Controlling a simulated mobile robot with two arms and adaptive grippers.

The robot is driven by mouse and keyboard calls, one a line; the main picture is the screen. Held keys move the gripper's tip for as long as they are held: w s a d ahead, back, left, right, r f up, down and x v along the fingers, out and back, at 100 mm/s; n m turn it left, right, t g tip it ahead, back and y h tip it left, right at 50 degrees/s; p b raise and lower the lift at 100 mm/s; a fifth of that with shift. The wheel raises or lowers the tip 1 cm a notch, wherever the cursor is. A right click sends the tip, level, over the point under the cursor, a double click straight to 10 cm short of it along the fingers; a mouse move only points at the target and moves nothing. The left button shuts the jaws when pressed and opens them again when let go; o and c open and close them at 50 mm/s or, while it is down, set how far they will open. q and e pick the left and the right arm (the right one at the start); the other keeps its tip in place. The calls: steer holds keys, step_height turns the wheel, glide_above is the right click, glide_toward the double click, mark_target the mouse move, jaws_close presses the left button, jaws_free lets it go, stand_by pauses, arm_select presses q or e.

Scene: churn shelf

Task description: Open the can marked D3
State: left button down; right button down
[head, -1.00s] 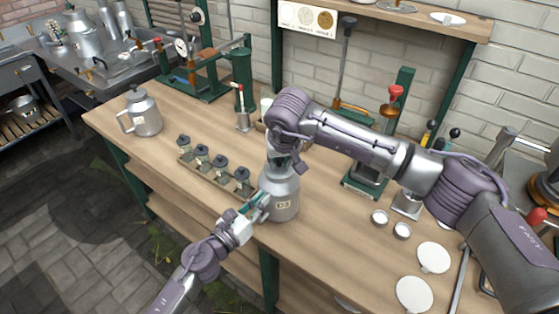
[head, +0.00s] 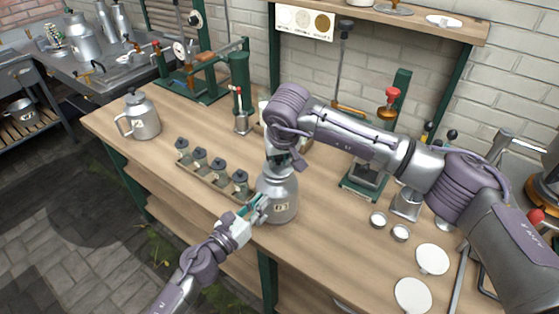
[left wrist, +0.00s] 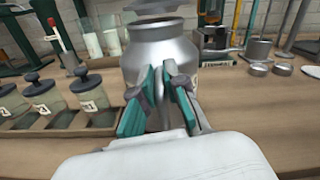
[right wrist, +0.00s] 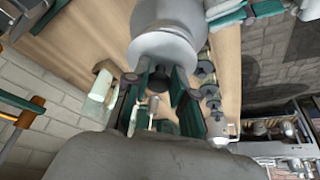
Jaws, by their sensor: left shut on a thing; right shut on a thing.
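The grey metal can (head: 277,200) stands upright at the bench's front edge, with a small pale label that looks like D3. My left gripper (head: 261,207) is shut on the can's near side, probably at its handle; the exact grip is hard to see. The left wrist view shows the fingers (left wrist: 158,95) against the can (left wrist: 160,50). The lid (left wrist: 152,7) hangs just above the can's mouth, with a gap between them. My right gripper (head: 284,160) is above the can, shut on the lid's knob; its fingers also show in the right wrist view (right wrist: 162,85).
A rack of several small lidded jars (head: 213,178) stands left of the can. Another can with a handle (head: 140,115) stands further left. Small tins (head: 400,232), white discs (head: 432,259) and a press (head: 366,175) are to the right.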

mark_target(278, 159)
arm_select(q)
steer(key=shift+a, duration=0.1)
arm_select(e)
steer(key=shift+r, duration=0.4)
steer(key=shift+r, duration=0.1)
steer(key=shift+a+r, duration=0.1)
steer(key=shift+r, duration=1.8)
arm_select(q)
steer(key=c, duration=1.1)
jaws_free()
steer(key=shift+w, duration=0.1)
arm_select(e)
steer(key=shift+w, duration=0.15)
